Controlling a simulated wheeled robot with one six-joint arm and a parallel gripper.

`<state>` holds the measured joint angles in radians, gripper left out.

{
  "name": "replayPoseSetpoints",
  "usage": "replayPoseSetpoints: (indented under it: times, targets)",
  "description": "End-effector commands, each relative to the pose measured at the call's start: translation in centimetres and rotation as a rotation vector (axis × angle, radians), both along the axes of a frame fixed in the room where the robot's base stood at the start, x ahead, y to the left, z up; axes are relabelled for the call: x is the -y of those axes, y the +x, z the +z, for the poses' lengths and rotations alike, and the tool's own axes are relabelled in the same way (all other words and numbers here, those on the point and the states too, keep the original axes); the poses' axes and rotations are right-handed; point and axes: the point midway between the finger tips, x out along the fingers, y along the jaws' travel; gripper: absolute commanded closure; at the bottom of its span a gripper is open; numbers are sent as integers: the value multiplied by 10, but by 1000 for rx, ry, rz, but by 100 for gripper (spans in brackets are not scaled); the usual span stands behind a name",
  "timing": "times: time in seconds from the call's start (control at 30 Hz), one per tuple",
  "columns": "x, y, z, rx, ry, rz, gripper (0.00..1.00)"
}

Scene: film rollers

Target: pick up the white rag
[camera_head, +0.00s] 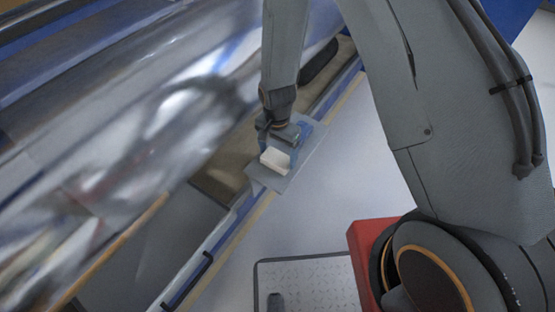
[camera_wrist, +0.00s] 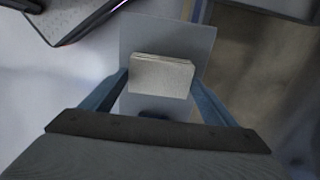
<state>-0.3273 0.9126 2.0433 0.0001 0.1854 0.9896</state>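The white rag (camera_wrist: 161,74) is a small, thick, folded block. It shows over a flat grey plate (camera_wrist: 170,36) in the wrist view. My gripper (camera_wrist: 160,80) has its two blue fingers at the rag's left and right sides, with their tips close against its edges. I cannot tell whether they press on it. In the head view the rag (camera_head: 275,160) shows just below my gripper (camera_head: 281,147), over the grey plate (camera_head: 288,180). Whether the rag rests on the plate or is slightly above it is not clear.
Large shiny film rolls (camera_head: 150,125) fill the left side. A ledge with a blue edge (camera_head: 240,203) runs diagonally beside the plate. My arm covers much of the right side.

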Motion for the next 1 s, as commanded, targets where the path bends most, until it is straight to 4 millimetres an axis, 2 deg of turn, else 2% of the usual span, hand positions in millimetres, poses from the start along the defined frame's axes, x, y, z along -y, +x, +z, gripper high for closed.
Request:
replayPoseSetpoints:
  times: [0.03, 0.13, 0.4, 0.57, 0.67, 1.0]
  targets:
    - [0, 0, 0, 0, 0, 0, 29]
    - [0, 0, 0, 0, 0, 0, 44]
    - [0, 0, 1, 0, 0, 0, 44]
    - [0, 1, 10, 1, 0, 0, 44]
    - [0, 1, 22, 2, 1, 0, 44]
    - [0, 1, 80, 3, 1, 0, 44]
